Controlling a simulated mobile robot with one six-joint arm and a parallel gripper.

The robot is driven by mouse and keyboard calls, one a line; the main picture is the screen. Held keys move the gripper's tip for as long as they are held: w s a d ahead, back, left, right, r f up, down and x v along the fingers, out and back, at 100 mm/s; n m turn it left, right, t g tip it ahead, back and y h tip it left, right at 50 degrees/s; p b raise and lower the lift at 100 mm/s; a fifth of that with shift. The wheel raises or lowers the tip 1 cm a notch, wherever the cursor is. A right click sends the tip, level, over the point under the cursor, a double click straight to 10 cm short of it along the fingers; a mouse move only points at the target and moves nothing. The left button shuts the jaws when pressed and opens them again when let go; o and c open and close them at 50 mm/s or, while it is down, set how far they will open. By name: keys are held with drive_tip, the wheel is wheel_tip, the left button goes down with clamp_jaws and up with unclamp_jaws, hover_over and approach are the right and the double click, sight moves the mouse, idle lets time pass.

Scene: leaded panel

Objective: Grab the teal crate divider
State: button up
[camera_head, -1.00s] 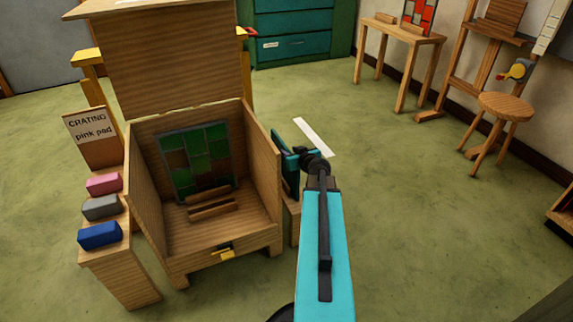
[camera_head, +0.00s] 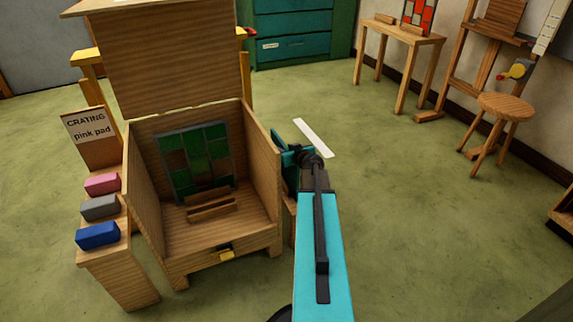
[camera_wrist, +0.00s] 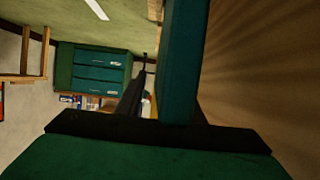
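The teal crate divider (camera_head: 290,165) stands upright just outside the right wall of the wooden crate (camera_head: 262,165), partly hidden by my arm. In the wrist view, a teal slab (camera_wrist: 180,65), which looks like the divider, reaches up between my dark fingers. My gripper (camera_head: 308,158) is at its right side in the head view. In the wrist view, my gripper (camera_wrist: 168,95) looks open: a gap shows between the left finger and the slab. The right finger is mostly hidden behind the slab, so contact there cannot be told.
The open crate holds a green and brown leaded panel (camera_head: 195,160). Pink (camera_head: 103,184), grey (camera_head: 100,207) and blue (camera_head: 98,235) pads lie on a stand at its left, by a sign reading "CRATING pink pad" (camera_head: 88,125).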

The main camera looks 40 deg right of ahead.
clamp_jaws()
idle(1.4)
